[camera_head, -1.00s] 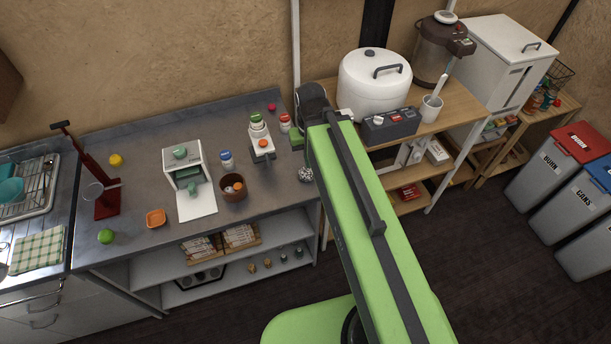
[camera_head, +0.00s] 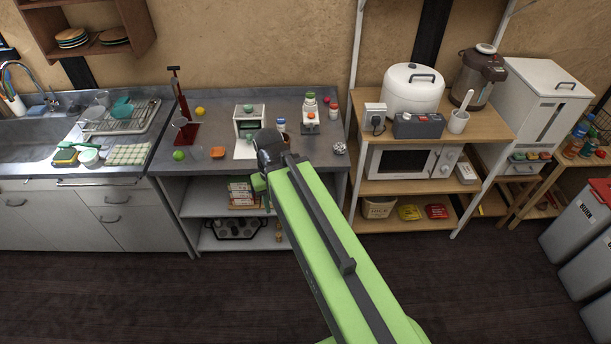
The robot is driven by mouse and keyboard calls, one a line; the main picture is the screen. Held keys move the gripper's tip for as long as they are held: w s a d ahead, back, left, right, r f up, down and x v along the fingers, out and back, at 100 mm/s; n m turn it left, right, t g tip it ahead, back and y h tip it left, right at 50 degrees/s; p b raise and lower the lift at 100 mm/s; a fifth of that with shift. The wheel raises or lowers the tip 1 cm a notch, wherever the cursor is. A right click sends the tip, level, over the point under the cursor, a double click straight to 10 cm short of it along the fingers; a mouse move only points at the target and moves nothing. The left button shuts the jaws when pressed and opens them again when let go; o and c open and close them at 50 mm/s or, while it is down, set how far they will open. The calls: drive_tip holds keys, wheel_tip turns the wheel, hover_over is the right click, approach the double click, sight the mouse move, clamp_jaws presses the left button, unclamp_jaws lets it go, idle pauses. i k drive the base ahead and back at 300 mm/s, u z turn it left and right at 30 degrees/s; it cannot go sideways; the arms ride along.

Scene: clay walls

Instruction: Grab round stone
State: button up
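A small round grey, speckled ball (camera_head: 340,148), which looks like the round stone, sits near the front right corner of the grey counter (camera_head: 222,103). It may be another material; it is too small to tell. My green arm reaches up from the bottom right, and its dark end joint shows left of the ball, in front of a white appliance (camera_head: 249,119). The ball is not covered by the arm.
A wooden shelf with a microwave (camera_head: 401,162) stands right. Dark floor (camera_head: 130,295) is clear.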

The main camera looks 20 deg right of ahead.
sight(340, 148)
drive_tip(key=u, duration=0.7)
drive_tip(key=i, duration=1.05)
drive_tip(key=z, duration=0.45)
drive_tip(key=i, duration=0.8)
drive_tip(key=z, duration=0.35)
